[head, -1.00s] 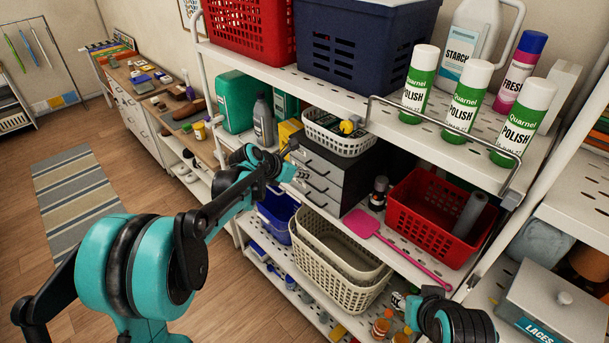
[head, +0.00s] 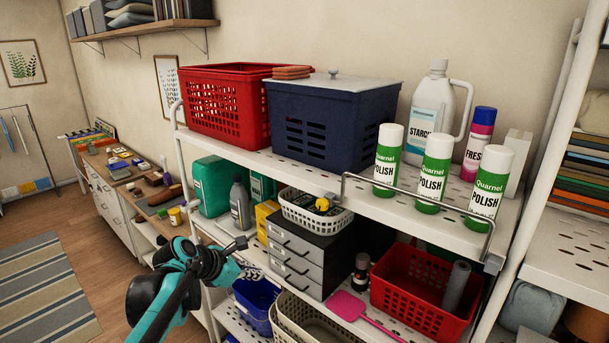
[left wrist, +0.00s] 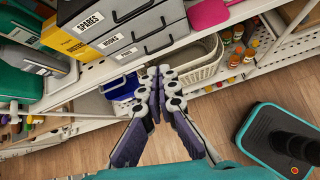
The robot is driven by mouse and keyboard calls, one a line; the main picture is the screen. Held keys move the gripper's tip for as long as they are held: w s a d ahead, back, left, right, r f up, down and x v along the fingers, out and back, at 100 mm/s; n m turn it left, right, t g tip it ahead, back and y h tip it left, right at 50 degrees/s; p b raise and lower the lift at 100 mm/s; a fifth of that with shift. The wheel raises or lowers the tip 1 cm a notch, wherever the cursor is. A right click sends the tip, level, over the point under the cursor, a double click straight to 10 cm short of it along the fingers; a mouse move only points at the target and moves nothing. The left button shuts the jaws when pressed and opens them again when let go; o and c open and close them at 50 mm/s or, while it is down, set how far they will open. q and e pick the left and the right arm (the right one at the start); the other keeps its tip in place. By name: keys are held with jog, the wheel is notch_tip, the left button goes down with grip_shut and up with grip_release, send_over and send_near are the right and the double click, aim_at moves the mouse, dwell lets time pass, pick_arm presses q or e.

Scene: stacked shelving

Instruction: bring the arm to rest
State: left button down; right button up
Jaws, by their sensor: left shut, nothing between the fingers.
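My left arm, teal and black, comes in at the lower left of the head view. My left gripper (head: 241,243) shows in front of the shelving, left of the grey drawer unit (head: 293,262). In the left wrist view its two dark fingers meet at the tips (left wrist: 160,88), shut and empty. No contact with the shelf can be made out. My right gripper is not in view.
The upper shelf holds a red basket (head: 225,105), a navy bin (head: 330,125) and several polish cans (head: 433,172). Wooden floor (head: 113,240) is clear at left.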

pick_arm(q)
jog(key=s+a+f+m+y+b, duration=0.1)
jog(key=s+f+m+y+b, duration=0.1)
jog(key=s+f+m+b, duration=0.9)
jog(key=s+a+f+m+y+b, duration=0.1)
jog(key=s+f+m+y+b, duration=0.2)
jog(key=s+f+m+b, duration=0.8)
jog(key=s+f+m, duration=0.4)
jog(key=f, duration=0.6)
jog(key=shift+f+g+y, duration=0.3)
